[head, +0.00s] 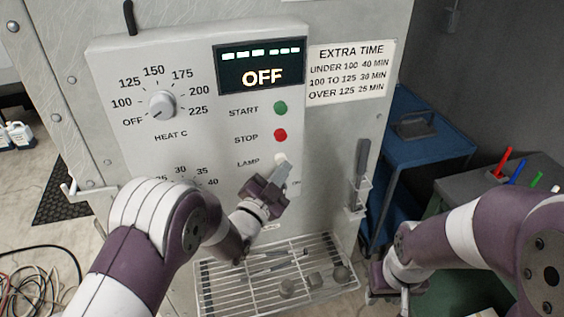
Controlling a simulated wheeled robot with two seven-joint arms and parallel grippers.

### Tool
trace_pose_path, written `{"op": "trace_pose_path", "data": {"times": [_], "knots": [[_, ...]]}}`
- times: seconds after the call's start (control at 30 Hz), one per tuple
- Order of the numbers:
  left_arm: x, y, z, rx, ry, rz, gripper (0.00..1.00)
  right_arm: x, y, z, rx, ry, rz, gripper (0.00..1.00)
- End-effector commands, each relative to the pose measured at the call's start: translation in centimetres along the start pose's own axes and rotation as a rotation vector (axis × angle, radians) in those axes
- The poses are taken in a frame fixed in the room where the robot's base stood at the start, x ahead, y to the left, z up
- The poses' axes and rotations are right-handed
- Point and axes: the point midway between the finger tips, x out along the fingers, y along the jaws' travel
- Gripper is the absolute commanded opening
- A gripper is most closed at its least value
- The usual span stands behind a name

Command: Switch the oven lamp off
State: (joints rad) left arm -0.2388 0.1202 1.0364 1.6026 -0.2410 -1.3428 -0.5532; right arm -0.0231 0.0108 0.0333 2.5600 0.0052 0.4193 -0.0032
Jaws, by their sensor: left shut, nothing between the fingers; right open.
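The oven's control panel (200,75) fills the upper middle of the head view. The lamp button (280,158) is pale and sits beside the word LAMP, below the red stop button (280,135) and green start button (280,108). My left gripper (284,171) is shut and empty, its fingertips at the lower edge of the lamp button; I cannot tell whether they touch it. The display (260,66) reads OFF with dashes above. My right gripper (386,296) is open, low at the right, partly hidden by its own arm.
The heat dial (162,104) points toward OFF; a lower dial is hidden behind my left arm. A wire rack (222,277) with small parts juts out below the panel. A blue cart (425,150) and a table with coloured pens (516,172) stand at the right. Cables lie at lower left.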

Motion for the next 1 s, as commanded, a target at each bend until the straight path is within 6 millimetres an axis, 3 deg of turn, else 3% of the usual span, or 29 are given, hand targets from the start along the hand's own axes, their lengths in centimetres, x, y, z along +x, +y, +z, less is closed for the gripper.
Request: {"op": "trace_pose_path", "data": {"times": [0.67,1.0], "knots": [[0.5,-0.4,0.3,0.000,0.001,-0.001,0.00,0.4,0.0,0.1,0.000,0.000,0.000,0.43],[-0.8,0.5,-0.6,0.000,0.002,-0.001,0.00,0.5,0.0,0.1,0.000,0.000,0.000,0.43]]}}
